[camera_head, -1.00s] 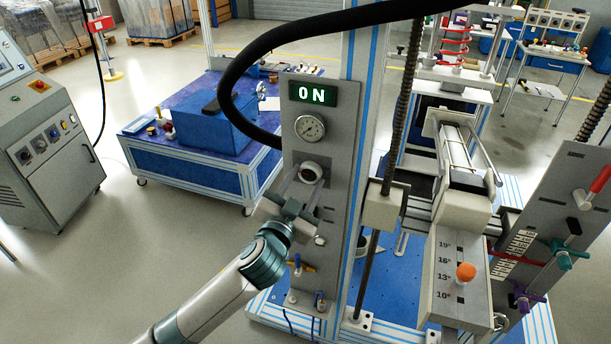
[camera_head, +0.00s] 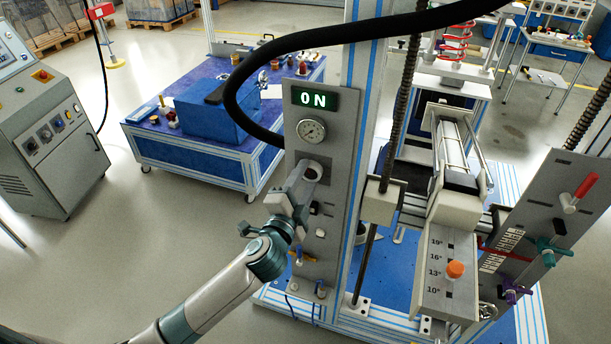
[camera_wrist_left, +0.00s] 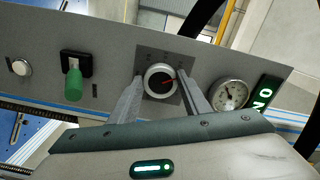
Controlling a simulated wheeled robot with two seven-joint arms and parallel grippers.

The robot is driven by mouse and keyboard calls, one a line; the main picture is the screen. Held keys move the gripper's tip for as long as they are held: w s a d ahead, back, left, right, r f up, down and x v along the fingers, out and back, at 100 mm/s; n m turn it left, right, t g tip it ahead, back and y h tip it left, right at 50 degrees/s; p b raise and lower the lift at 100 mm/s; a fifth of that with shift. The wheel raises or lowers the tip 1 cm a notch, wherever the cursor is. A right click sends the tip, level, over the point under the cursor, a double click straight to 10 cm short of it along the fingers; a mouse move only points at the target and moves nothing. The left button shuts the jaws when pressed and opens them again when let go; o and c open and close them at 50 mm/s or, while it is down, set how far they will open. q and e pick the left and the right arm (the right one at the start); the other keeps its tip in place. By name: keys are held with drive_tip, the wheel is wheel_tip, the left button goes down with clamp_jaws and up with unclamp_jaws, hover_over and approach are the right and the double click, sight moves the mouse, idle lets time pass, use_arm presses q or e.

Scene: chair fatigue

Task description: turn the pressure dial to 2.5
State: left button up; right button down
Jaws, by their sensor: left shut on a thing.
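The pressure dial (camera_head: 312,171) is a round white-rimmed knob on the grey upright panel, partly hidden by my fingers in the head view. In the left wrist view the dial (camera_wrist_left: 160,81) shows a dark face with a red pointer toward the right; the scale marks around it are too small to read. My left gripper (camera_head: 306,176) is shut on the dial, one finger on each side. The round pressure gauge (camera_head: 311,131) sits above the dial, and it also shows in the left wrist view (camera_wrist_left: 229,95). My right gripper is not in view.
A lit "ON" display (camera_head: 315,99) is above the gauge. A thick black hose (camera_head: 247,69) loops beside the panel. A green switch (camera_wrist_left: 73,82) is on the same panel. An angle plate with an orange knob (camera_head: 455,269) stands at the right.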

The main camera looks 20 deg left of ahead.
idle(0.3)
use_arm(q)
drive_tip(key=o, duration=1)
drive_tip(key=shift+o, duration=0.2)
drive_tip(key=shift+s, duration=0.1)
drive_tip(key=shift+s+f, duration=0.1)
drive_tip(key=shift+s, duration=0.35)
drive_tip(key=s+b, duration=0.5)
drive_tip(key=s, duration=1.1)
drive_tip(key=shift+s+a, duration=0.15)
drive_tip(key=shift+a, duration=0.1)
